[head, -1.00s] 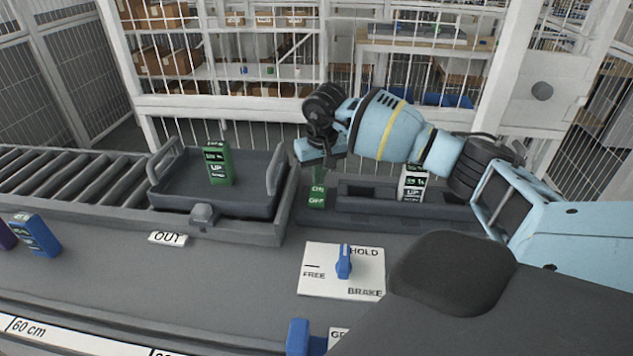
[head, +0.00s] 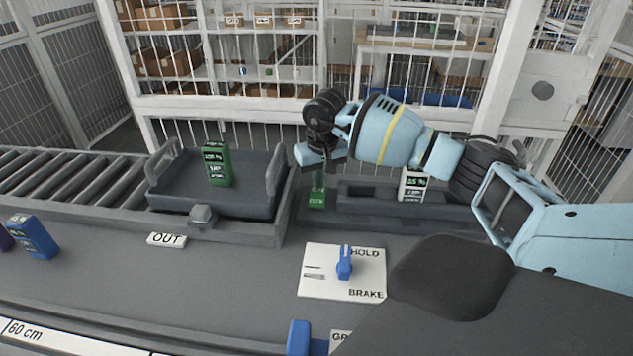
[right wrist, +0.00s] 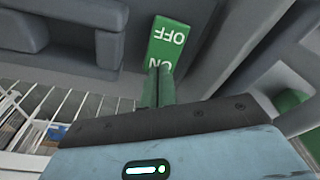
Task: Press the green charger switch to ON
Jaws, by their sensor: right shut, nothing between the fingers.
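The green charger switch (head: 316,200) sits on the grey bench, between the grey tray and the dark charger dock. In the right wrist view it is a green plate (right wrist: 172,40) with upside-down ON and OFF lettering. My right gripper (head: 318,177) points down over the switch from above. In the right wrist view its shut, empty fingers (right wrist: 158,72) lie over the ON end and partly cover that word. OFF is clear of the fingers there. I cannot tell whether the fingertips touch the switch. My left gripper is not in view.
A grey tray (head: 268,209) holds a green battery (head: 217,166). A white battery (head: 412,184) stands in the dock (head: 365,208) to the right. A blue knob (head: 344,262) sits on a HOLD, FREE and BRAKE plate. A blue battery (head: 34,237) stands at left.

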